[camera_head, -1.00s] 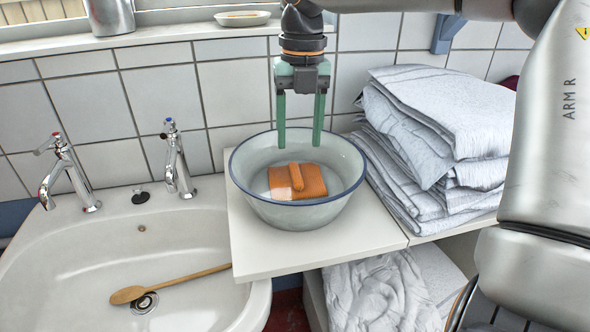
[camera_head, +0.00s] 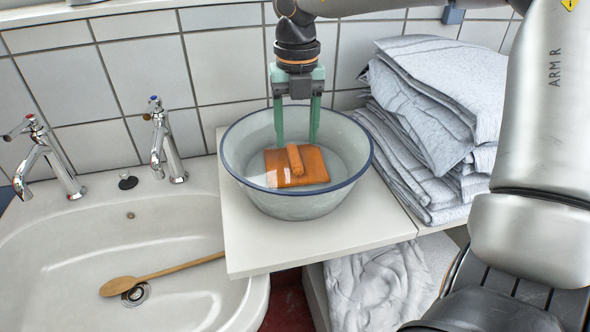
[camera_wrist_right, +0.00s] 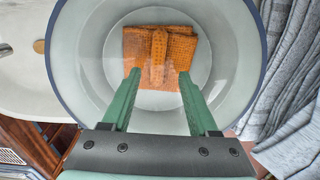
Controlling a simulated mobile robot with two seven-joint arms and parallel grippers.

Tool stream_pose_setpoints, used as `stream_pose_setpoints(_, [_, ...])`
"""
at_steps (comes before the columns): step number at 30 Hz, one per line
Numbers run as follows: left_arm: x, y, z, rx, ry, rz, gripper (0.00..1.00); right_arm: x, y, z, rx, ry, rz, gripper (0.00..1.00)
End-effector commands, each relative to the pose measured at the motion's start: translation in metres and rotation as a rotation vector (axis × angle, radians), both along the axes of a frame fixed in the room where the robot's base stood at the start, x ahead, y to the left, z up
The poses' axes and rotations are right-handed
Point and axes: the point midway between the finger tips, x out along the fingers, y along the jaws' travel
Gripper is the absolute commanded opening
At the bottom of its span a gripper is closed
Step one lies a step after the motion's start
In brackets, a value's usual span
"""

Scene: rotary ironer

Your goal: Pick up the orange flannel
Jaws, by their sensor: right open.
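The orange flannel (camera_head: 312,167) lies folded on the bottom of a white enamel basin (camera_head: 301,205) with a blue rim. A raised roll or fold runs across its middle. It also shows in the right wrist view (camera_wrist_right: 182,50), lying ahead of the fingertips. My right gripper (camera_head: 296,142) points down with its green fingers apart, inside the basin's rim near the back. Nothing is between the fingers, and they look apart from the flannel. In the right wrist view the fingers (camera_wrist_right: 160,72) stand either side of the flannel's raised fold. My left gripper is not in view.
The basin stands on a white board (camera_head: 270,250) beside a sink (camera_head: 60,250) with two taps and a wooden spoon (camera_head: 165,273). A stack of folded grey-white cloths (camera_head: 430,110) stands close on the right. Crumpled white cloth (camera_head: 380,285) lies below.

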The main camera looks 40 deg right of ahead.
Motion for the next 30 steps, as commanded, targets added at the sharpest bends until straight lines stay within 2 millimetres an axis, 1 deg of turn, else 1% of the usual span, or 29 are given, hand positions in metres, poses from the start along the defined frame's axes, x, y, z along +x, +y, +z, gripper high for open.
stream_pose_setpoints(9, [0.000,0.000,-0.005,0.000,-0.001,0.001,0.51,0.000,0.004,-0.044,0.001,0.004,0.000,0.60])
stream_pose_setpoints(13, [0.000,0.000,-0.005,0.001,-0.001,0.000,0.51,0.001,0.003,-0.051,0.001,0.001,-0.001,0.60])
stream_pose_setpoints(19, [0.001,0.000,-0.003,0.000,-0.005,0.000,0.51,0.001,0.003,-0.052,0.001,0.001,-0.001,0.60])
stream_pose_setpoints(20, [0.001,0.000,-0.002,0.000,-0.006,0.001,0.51,0.001,0.003,-0.052,0.001,0.001,-0.001,0.58])
stream_pose_setpoints(30, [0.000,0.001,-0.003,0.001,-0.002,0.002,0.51,0.001,0.003,-0.051,0.000,0.000,0.000,0.20])
